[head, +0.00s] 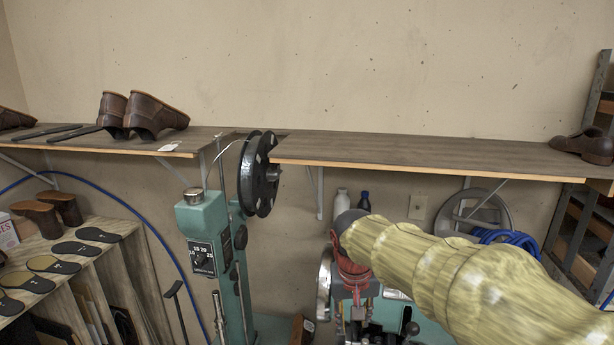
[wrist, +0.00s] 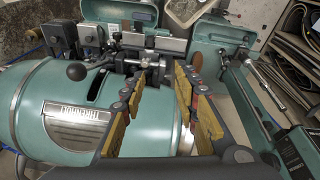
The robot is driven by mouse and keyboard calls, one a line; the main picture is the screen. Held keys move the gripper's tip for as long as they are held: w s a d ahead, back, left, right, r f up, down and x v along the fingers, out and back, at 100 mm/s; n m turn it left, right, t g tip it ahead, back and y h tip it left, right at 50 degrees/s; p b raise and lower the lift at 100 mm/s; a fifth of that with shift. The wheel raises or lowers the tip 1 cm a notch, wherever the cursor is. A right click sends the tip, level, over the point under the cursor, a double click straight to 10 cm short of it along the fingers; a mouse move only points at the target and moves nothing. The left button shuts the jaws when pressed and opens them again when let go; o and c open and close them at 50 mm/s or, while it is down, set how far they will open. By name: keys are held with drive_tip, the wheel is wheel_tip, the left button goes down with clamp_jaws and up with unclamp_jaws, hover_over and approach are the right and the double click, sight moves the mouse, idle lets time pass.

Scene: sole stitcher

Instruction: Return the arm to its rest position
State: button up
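My arm (head: 470,285) reaches in from the lower right of the head view, in a worn yellow cover, and ends near the middle above a teal machine. My gripper (wrist: 160,82) shows in the wrist view with its two yellow-padded fingers spread apart. Nothing is held between them. The teal stitching machine (wrist: 75,105) lies beyond the fingers, with its metal clamp parts (wrist: 155,62) close behind the fingertips in the picture. I cannot tell whether the fingertips touch it. In the head view I cannot clearly make out the gripper's fingers.
A wall shelf (head: 400,151) carries brown boots (head: 150,113) at left and a brown shoe (head: 590,146) at right. A teal column (head: 205,240) with a black reel (head: 257,175) stands left of my arm. A wooden rack (head: 110,262) with soles is at lower left.

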drive_tip(key=s+d+f+t+b, duration=0.1)
drive_tip(key=s+d+f+b, duration=0.2)
drive_tip(key=s+f+b, duration=0.4)
drive_tip(key=s+d+f+t+b, duration=0.1)
drive_tip(key=s+d+f+b, duration=0.1)
drive_tip(key=s+f+b, duration=0.6)
drive_tip(key=s+d+f+t+y+b, duration=0.1)
drive_tip(key=s+d+f+b, duration=0.2)
drive_tip(key=s+f+b, duration=0.4)
drive_tip(key=s+f, duration=0.1)
drive_tip(key=s, duration=0.2)
drive_tip(key=shift+d+f, duration=0.3)
drive_tip(key=shift+d, duration=0.05)
